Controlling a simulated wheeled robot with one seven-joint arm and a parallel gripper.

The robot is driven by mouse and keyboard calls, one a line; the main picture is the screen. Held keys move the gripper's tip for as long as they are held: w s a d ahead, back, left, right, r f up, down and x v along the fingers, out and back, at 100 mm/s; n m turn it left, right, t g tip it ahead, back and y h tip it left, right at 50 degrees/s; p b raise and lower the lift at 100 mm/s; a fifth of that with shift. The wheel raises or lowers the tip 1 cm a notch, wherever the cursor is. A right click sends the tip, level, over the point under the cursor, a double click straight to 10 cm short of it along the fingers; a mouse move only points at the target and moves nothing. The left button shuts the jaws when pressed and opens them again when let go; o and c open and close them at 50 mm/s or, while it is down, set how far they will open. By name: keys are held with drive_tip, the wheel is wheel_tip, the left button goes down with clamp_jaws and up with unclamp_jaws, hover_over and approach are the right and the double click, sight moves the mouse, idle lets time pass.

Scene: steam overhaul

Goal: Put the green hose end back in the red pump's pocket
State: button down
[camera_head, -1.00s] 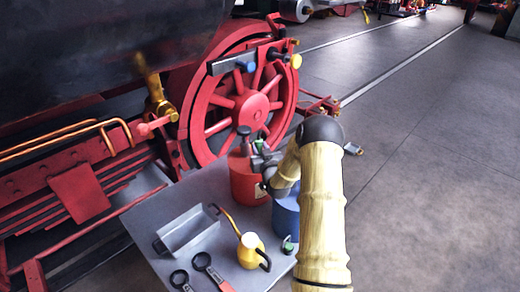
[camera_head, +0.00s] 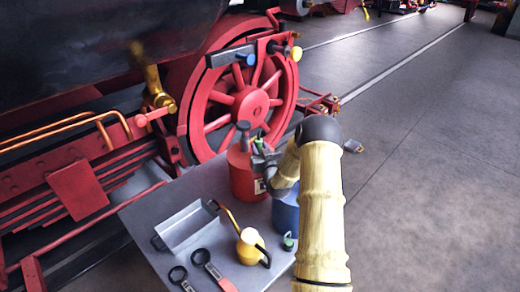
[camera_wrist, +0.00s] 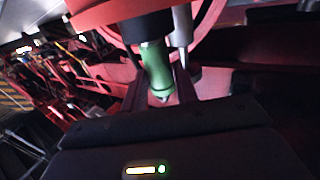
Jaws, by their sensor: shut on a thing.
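The red pump (camera_head: 245,177) stands at the far end of the grey table, in front of the red wheel. My gripper (camera_head: 262,150) is at the pump's top right side in the head view. In the wrist view the green hose end (camera_wrist: 155,68) sits between the two fingers of my gripper (camera_wrist: 160,92), which are shut on it. The red pump body (camera_wrist: 120,12) shows beyond it at the top of that view. The pocket itself cannot be made out, and I cannot tell whether the hose end touches it.
A blue container (camera_head: 286,212) stands beside the pump, partly behind my arm. A yellow oil can (camera_head: 250,247), a grey tray (camera_head: 186,228), a green-topped item (camera_head: 288,241) and wrenches (camera_head: 208,266) are on the table (camera_head: 150,212). Open floor lies to the right.

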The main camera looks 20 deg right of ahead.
idle(0.4)
drive_tip(key=c, duration=1)
unclamp_jaws()
drive_tip(key=shift+s+f, duration=0.1)
drive_tip(key=s+a, duration=0.2)
drive_tip(key=s, duration=1.5)
drive_tip(key=shift+a, duration=0.3)
